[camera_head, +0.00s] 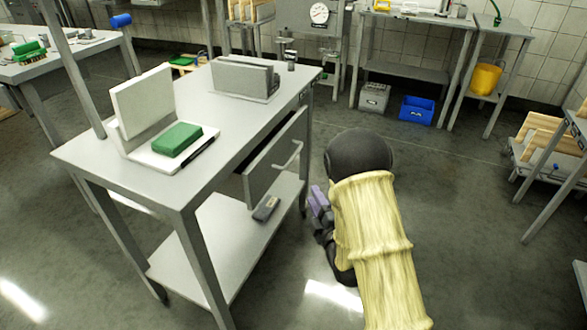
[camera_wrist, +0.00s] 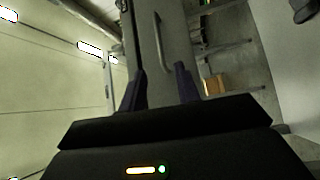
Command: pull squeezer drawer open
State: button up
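The drawer (camera_head: 274,158) is in the side of a grey metal table (camera_head: 225,150). It stands partly out, with a dark gap behind the top of its front. Its bar handle (camera_head: 289,156) faces my arm. In the wrist view the handle (camera_wrist: 160,40) is a curved vertical bar on a grey panel, ahead of my fingers. My gripper (camera_head: 318,203) has purple fingers and is lower than the handle and to its right in the head view. In the wrist view my gripper (camera_wrist: 160,88) is open, its fingers apart with nothing between them. The drawer's contents are hidden.
A green block (camera_head: 177,139) on a white stand and a grey holder (camera_head: 243,77) are on the tabletop. A small grey object (camera_head: 266,208) lies on the lower shelf (camera_head: 215,245). Blue (camera_head: 417,109) and grey crates stand at the back. Floor right of my arm is clear.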

aim_at(293, 155)
dwell(0.3)
jog(key=b+x, duration=0.2)
jog(key=x, duration=1.5)
jog(key=shift+w+r, duration=0.15)
jog(key=shift+w, duration=0.05)
grip_shut()
